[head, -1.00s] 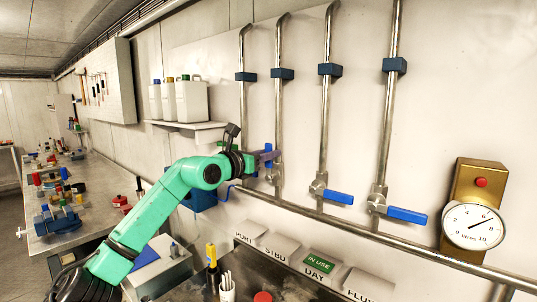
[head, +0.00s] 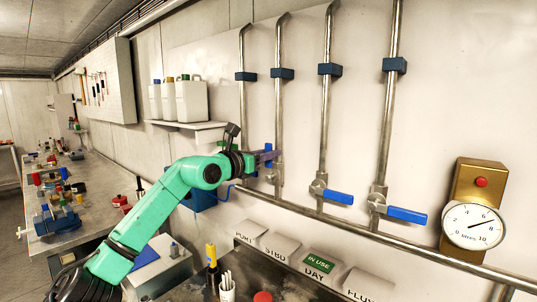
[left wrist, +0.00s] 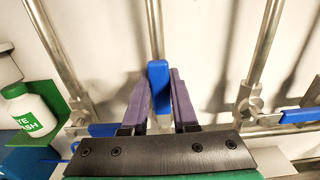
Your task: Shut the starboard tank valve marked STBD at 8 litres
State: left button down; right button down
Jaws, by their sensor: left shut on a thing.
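The starboard valve is on the second pipe from the left, above the STBD label (head: 275,249). Its blue handle (left wrist: 158,84) lies along the pipe in the left wrist view. My left gripper (head: 266,156) is shut on this handle, with the purple fingers on either side of it. In the head view the gripper hides most of the handle; the valve body (head: 277,179) shows just below. The round litre gauge (head: 474,226) is at the right; its needle points right and slightly up, close to the 8. My right gripper is not in view.
Two more valves with blue handles, at DAY (head: 339,197) and FLUSH (head: 407,215), are set crosswise to their pipes. A red button (head: 481,182) sits on the brass box above the gauge. An eye wash bottle (left wrist: 27,110) stands left of the gripper.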

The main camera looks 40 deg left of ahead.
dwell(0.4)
pick_arm(q)
jog(key=d+m, duration=0.1)
jog(key=m, duration=0.1)
jog(key=d+f+m+b, duration=0.1)
jog(key=d+m, duration=0.1)
jog(key=m, duration=0.1)
jog(key=d+m+b, duration=0.1)
jog(key=m, duration=0.1)
jog(key=shift+d+f+m, duration=0.2)
jog(key=shift+f+m, duration=0.05)
jog(key=shift+m, duration=0.15)
jog(key=shift+d+f+m, duration=0.4)
jog(key=shift+d+m, duration=0.05)
jog(key=shift+m, duration=0.55)
jog(key=c, duration=0.7)
grip_release()
